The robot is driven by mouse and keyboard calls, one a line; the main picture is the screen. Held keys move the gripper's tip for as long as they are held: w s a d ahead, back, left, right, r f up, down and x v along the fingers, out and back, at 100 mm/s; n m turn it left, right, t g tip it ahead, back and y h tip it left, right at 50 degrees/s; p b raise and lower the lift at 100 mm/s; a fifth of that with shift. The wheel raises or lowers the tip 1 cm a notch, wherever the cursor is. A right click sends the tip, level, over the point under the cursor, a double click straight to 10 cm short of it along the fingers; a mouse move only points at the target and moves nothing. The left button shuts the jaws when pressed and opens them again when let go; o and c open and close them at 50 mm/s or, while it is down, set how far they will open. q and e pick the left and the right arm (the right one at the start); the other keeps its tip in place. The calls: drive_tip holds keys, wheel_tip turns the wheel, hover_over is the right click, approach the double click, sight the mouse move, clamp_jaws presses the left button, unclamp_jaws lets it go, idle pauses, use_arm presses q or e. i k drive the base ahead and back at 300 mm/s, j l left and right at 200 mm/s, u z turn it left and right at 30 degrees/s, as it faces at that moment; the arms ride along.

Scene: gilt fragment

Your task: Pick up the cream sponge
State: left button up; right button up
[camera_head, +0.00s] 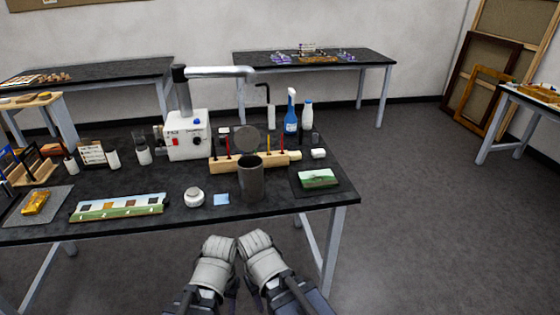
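A small cream-white block (319,153), which looks like the cream sponge, lies on the dark worktable (330,196) near its right side. It sits just right of the wooden rack's end and behind a small green picture on a dark mat. Nothing touches it that I can see. Both my arms are folded side by side in front of the table's front edge, well short of the block. The fingers of my left and right grippers do not show.
A dark cup (251,182) stands at the table front, with a white round jar (194,197) to its left. Behind are a wooden rack (226,163), a blue spray bottle (291,113), a white bottle (307,117) and a white machine (187,136). Floor right of the table is clear.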

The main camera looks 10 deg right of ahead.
sight(296, 155)
drive_tip(key=i+l+u, duration=0.2)
drive_tip(key=l, duration=0.2)
drive_tip(key=i+l+u, duration=0.2)
drive_tip(key=l, duration=0.25)
drive_tip(key=i+l+u, duration=0.1)
drive_tip(key=l+u, duration=0.15)
drive_tip(key=l, duration=0.15)
drive_tip(key=l+u, duration=0.2)
drive_tip(key=l, duration=0.3)
drive_tip(key=i+l+u, duration=0.2)
drive_tip(key=i+l, duration=0.25)
drive_tip(key=i, duration=0.15)
